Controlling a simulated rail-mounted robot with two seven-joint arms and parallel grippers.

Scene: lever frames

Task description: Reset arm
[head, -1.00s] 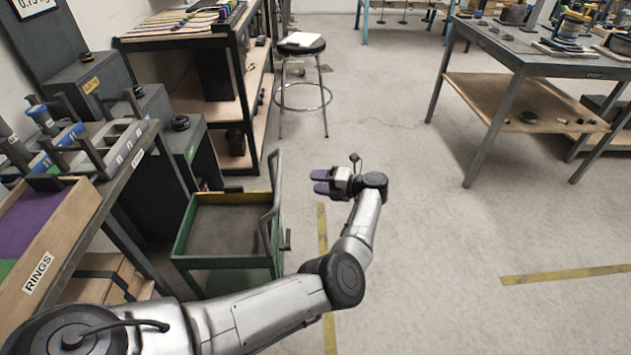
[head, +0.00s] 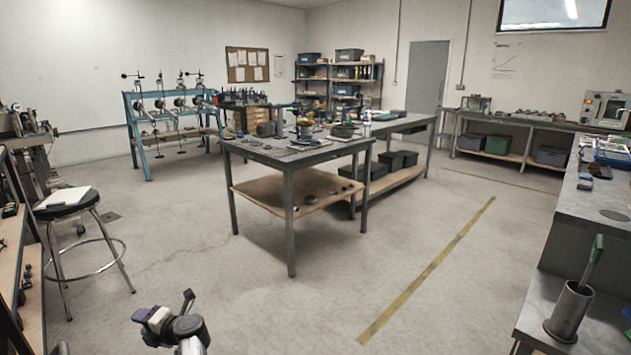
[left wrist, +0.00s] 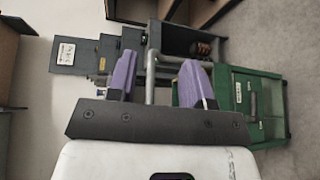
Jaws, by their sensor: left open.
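My left gripper (head: 152,318) shows at the bottom of the head view, left of centre, above bare floor. In the left wrist view its two purple fingers (left wrist: 160,80) stand apart with nothing held between them. Beyond the fingers is a green cart (left wrist: 257,100) with a grey rail; whether the fingers touch it cannot be told, but they look clear of it. My right gripper is not in any view.
A grey workbench (head: 290,158) stands mid-room with a lower shelf. A stool (head: 70,198) with papers is at left. A blue lever stand (head: 150,130) is behind. A grey counter (head: 600,215) and a cup with a green-handled tool (head: 570,312) are at right. The central floor is clear.

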